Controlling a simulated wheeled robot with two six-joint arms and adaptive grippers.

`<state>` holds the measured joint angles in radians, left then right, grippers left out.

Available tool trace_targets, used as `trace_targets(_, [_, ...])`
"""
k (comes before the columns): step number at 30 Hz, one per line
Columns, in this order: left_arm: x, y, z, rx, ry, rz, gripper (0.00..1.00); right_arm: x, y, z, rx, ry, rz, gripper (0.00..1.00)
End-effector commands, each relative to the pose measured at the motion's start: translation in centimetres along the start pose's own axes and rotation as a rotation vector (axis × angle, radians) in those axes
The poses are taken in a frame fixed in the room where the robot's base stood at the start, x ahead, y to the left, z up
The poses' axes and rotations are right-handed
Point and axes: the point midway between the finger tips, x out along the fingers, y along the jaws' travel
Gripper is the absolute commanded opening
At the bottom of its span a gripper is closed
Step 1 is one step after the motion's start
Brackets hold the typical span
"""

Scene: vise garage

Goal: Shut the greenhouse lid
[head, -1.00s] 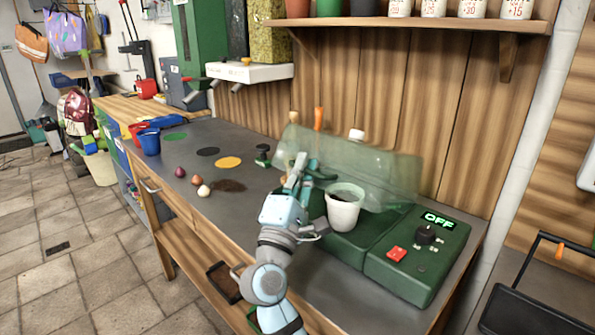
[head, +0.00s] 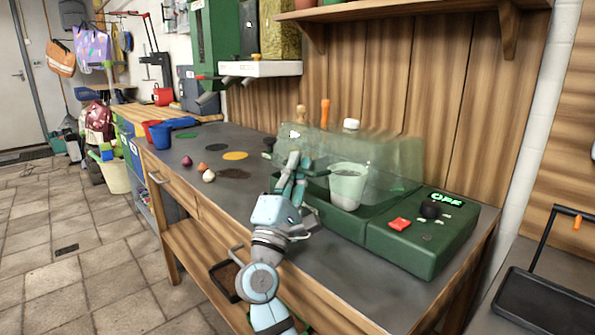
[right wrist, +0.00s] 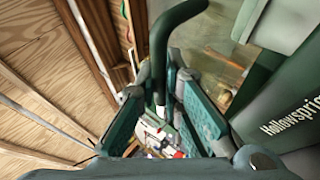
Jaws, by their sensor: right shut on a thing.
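The greenhouse is a dark green box (head: 425,240) at the right end of the bench. Its see-through greenish lid (head: 395,155) stands tilted partly open above the base. A pale pot (head: 347,188) stands in the base and shows hazily, seemingly through the lid. My right gripper (head: 292,172) is at the lid's left front side. In the right wrist view, its fingers (right wrist: 166,105) are closed around a dark green curved handle (right wrist: 162,50), which appears to be the lid's. My left gripper is not in view.
A red button (head: 399,224), a dark knob and an OFF display (head: 446,198) are on the box's right part. Bulbs (head: 208,176), coloured discs and blue and red containers lie farther left. A wooden wall and shelf (head: 400,10) are behind.

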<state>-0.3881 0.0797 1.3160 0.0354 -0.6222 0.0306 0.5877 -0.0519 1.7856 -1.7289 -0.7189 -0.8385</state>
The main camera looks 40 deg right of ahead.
Motion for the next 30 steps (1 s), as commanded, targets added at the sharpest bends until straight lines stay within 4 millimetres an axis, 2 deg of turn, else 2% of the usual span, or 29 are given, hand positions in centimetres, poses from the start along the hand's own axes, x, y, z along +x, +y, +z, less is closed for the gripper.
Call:
trace_targets(2, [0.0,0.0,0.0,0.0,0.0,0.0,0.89,0.0,0.1,0.0,0.002,-0.001,0.001,0.0])
trace_targets(3, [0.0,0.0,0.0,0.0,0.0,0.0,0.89,0.0,0.1,0.0,0.003,-0.001,0.001,0.11])
trace_targets(6, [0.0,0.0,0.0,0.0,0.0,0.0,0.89,0.0,0.1,0.0,0.002,0.0,0.001,0.27])
trace_targets(7, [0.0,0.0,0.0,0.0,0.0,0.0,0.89,0.0,0.1,0.0,0.002,0.0,0.001,0.29])
trace_targets(18, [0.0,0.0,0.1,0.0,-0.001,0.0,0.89,0.4,0.5,0.3,0.002,-0.003,0.0,0.29])
trace_targets(20, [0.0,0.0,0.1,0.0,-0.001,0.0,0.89,1.0,1.2,0.5,0.004,-0.004,0.0,0.29])
trace_targets(27, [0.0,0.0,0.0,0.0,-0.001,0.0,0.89,4.4,6.1,1.9,0.008,-0.003,0.005,0.29])
trace_targets(30, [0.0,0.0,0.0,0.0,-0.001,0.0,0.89,5.4,7.6,2.1,0.007,-0.001,0.007,0.29])
